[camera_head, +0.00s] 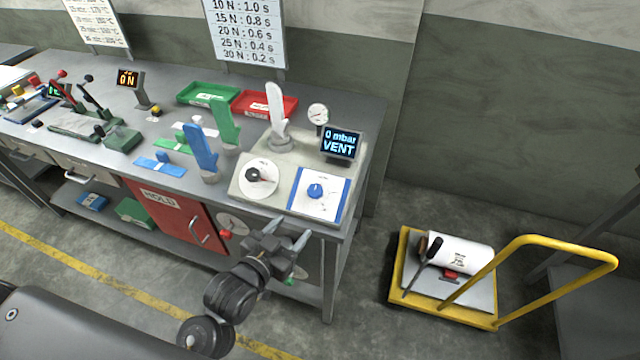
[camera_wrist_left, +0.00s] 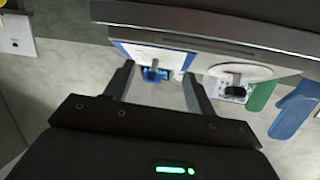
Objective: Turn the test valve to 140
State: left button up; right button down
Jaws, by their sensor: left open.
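A white plate with a blue border (camera_head: 332,206) carries a blue knob (camera_head: 315,190) at the bench's right end. Left of it is a round white dial with a black knob (camera_head: 254,174). A display (camera_head: 341,144) behind reads "0 mbar VENT". I cannot tell which knob is the test valve. My left gripper (camera_head: 287,232) is open and empty in front of the bench edge, apart from both knobs. In the left wrist view the blue knob (camera_wrist_left: 152,75) shows between the open fingers (camera_wrist_left: 160,74), and the black knob (camera_wrist_left: 236,92) is to the right. My right gripper is out of view.
A white glove form (camera_head: 276,112), a green one (camera_head: 226,125) and a blue one (camera_head: 202,150) stand near the dial. A pressure gauge (camera_head: 318,113) and green and red trays (camera_head: 208,93) are behind. A yellow trolley (camera_head: 450,315) stands right of the bench.

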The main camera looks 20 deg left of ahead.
aim_at(314, 193)
pick_arm(q)
jog(key=w+d+r+p, duration=0.1)
jog(key=w, duration=0.2)
jog(key=w+d+r+t, duration=0.1)
jog(key=w, duration=0.3)
jog(key=w+d+r+t+p, duration=0.1)
jog(key=w+r, duration=0.1)
jog(key=w, duration=0.1)
jog(key=shift+w+d+h+p, duration=0.25)
jog(key=shift+w+h+p, duration=0.05)
jog(key=shift+h+p, duration=0.1)
jog(key=shift+x, duration=0.8)
jog(key=shift+f, duration=0.1)
jog(key=shift+m, duration=0.3)
jog(key=c, duration=1)
